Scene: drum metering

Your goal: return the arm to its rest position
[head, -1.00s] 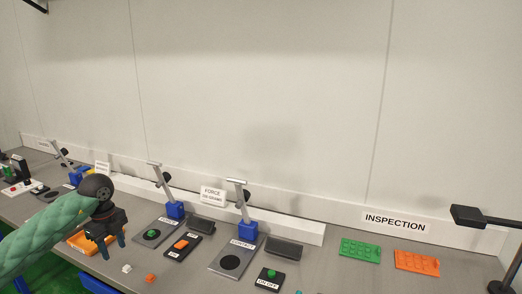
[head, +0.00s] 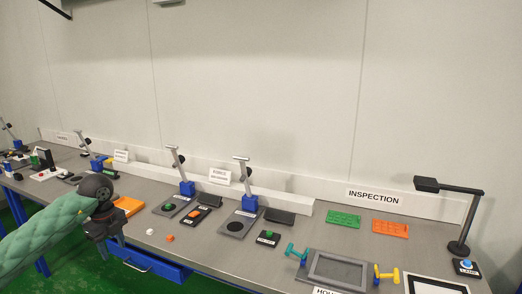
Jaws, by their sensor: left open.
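My left arm comes in from the left in a green quilted sleeve. My left gripper (head: 112,248) points down, open, with nothing visible between its fingers. It is at the front edge of the grey bench (head: 215,255), to the left of an open blue drawer (head: 150,265). An orange tray (head: 128,206) lies on the bench just behind the gripper, partly hidden by it. My right gripper is not in view.
A white piece (head: 150,232) and an orange piece (head: 170,239) lie near the gripper. Two stands with blue bases (head: 187,188) (head: 249,203) rise behind. A grey frame (head: 340,270) with coloured handles and a black lamp (head: 458,247) stand at right. Green floor shows in front.

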